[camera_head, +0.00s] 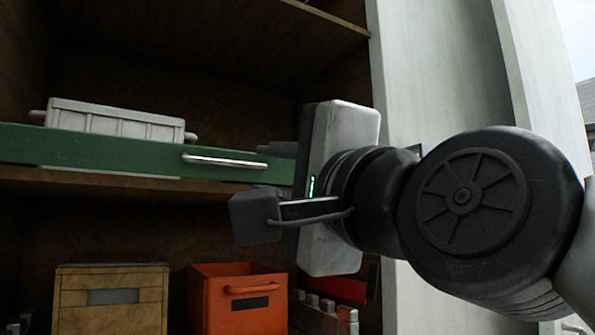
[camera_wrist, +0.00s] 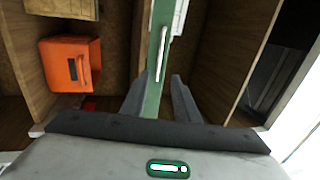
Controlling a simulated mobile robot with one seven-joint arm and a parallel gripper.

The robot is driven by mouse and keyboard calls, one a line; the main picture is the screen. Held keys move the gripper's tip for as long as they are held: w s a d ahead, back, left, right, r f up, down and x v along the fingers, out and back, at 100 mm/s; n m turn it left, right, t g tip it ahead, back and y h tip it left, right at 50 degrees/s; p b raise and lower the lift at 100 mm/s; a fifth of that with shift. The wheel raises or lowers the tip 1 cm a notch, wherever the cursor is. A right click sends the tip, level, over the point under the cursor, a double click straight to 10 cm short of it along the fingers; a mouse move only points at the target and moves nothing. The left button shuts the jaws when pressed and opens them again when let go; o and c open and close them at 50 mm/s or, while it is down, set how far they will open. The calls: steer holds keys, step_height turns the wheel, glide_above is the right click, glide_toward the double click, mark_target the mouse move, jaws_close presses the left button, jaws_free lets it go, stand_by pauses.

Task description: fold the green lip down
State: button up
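The green lip (camera_head: 130,153) is a long upright board along the front of the upper shelf in the head view, with a pale bar handle (camera_head: 225,161) on its face. In the wrist view, turned on its side, the green lip (camera_wrist: 153,85) runs up the picture with its handle (camera_wrist: 161,53). My gripper (camera_wrist: 160,76) is open, its two dark fingers apart near the lip's right end. The lip shows between them with a gap to the right finger; I cannot tell whether the left finger touches it. In the head view my gripper's body mostly hides the fingers and the lip's right end.
A grey crate (camera_head: 115,120) stands on the shelf behind the lip. Below are a tan box (camera_head: 110,300), an orange bin (camera_head: 238,300) and other small items. A pale cabinet panel (camera_head: 440,80) stands right of the opening. Space in front of the lip's left part is clear.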

mark_target(232, 163)
steer(key=p+x, duration=0.3)
steer(key=x, duration=1.1)
steer(key=shift+w+a+f, duration=0.1)
steer(key=shift+w, duration=0.2)
jaws_close()
